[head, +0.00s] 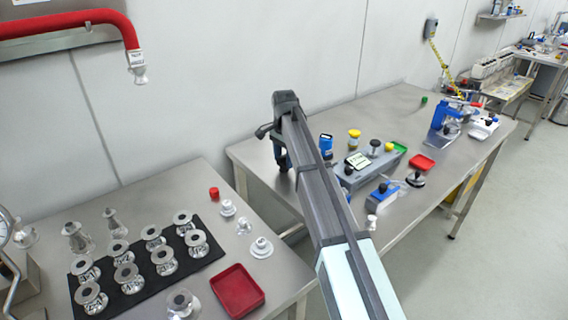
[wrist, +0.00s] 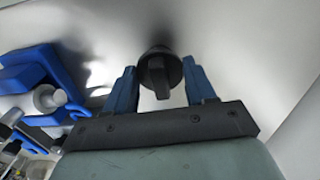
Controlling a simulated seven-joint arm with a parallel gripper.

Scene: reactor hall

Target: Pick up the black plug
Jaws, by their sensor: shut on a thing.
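The black plug (wrist: 158,76) shows in the wrist view between the two blue fingers of my gripper (wrist: 160,88). It is a dark round knob with a raised grip bar. My gripper is shut on it. A shiny metal surface lies behind the plug; I cannot tell whether the plug touches it. In the head view my gripper (head: 280,150) is over the left end of the rear steel table (head: 250,152), near the wall, and the plug is hidden behind it.
To the right of my gripper stand a blue jar (head: 326,146), a yellow-capped piece (head: 354,138) and a grey device (head: 362,172). The near left table holds metal flanged parts on a black mat (head: 143,283) and another red tray (head: 237,291).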

